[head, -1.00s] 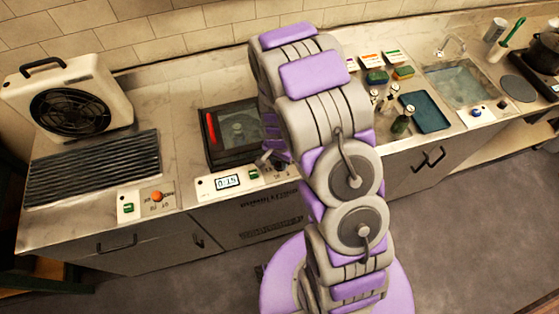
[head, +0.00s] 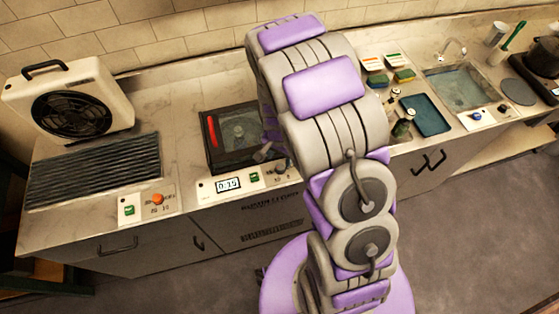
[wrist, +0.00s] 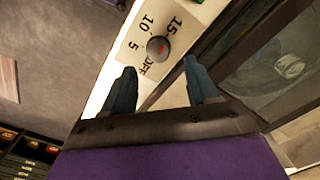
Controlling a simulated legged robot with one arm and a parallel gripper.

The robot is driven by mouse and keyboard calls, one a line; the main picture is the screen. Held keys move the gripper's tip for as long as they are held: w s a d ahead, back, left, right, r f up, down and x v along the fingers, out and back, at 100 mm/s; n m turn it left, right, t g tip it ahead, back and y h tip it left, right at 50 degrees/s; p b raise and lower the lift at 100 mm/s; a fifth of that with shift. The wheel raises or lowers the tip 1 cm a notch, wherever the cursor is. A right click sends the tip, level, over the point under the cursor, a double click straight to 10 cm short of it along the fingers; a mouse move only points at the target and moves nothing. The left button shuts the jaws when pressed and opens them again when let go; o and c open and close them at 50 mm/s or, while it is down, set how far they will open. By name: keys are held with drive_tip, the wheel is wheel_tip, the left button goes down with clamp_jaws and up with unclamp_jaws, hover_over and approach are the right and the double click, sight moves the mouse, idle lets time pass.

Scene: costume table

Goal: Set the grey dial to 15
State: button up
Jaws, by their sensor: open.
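The grey dial (wrist: 158,48) is a round knob on a pale panel marked OFF, 5, 10 and 15. A small reddish mark shows on it; I cannot tell exactly which number it points at. In the head view the dial (head: 281,168) is small, at the right of the front panel. The panel's display (head: 228,184) reads 0:15. My gripper (wrist: 160,66) is open and empty, its two dark fingers apart on either side of the line to the dial, with the dial beyond the tips. In the head view my gripper (head: 263,152) is partly hidden by my arm.
A dark glass-topped unit (head: 207,165) sits behind the panel. A green button (head: 254,177) is beside the display. A fan heater (head: 108,92) and a ribbed black grille (head: 92,170) stand at left. A blue tray (head: 427,115) and small bottles are right of my arm.

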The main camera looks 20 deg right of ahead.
sight(280, 167)
wheel_tip(280, 167, up, 12)
idle(0.4)
idle(0.4)
drive_tip(key=s+r+n+g+b, duration=0.1)
drive_tip(key=s+r+n+b, duration=0.2)
drive_tip(key=s, duration=1)
drive_tip(key=s+r+n+b, duration=0.3)
drive_tip(key=s+n, duration=0.3)
drive_tip(key=s, duration=0.8)
drive_tip(key=shift+s+r+g+b, duration=0.15)
drive_tip(key=shift+r+g+b, duration=0.25)
drive_tip(key=shift+b, duration=0.15)
